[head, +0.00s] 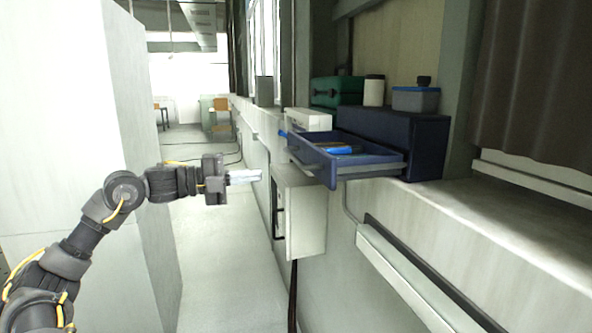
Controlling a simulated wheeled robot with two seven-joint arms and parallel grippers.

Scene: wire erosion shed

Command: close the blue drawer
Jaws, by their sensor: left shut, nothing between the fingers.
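The blue drawer (318,171) stands pulled out to the left from its dark blue cabinet (429,142) on the ledge at the right. Its front edge hangs out past the ledge, and a bright blue item (343,150) lies inside it. My left gripper (261,175) comes in from the left and points right. It is shut and empty, and in the picture it is just left of the drawer front, a little below its top edge. A gap shows between them. My right gripper is not in view.
A white box (300,215) is fixed on the wall below the drawer. A green case (336,91), a white canister (374,91) and a grey-blue container (415,99) stand behind or on the cabinet. A large white block (70,100) stands at the left. The aisle floor (215,260) is clear.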

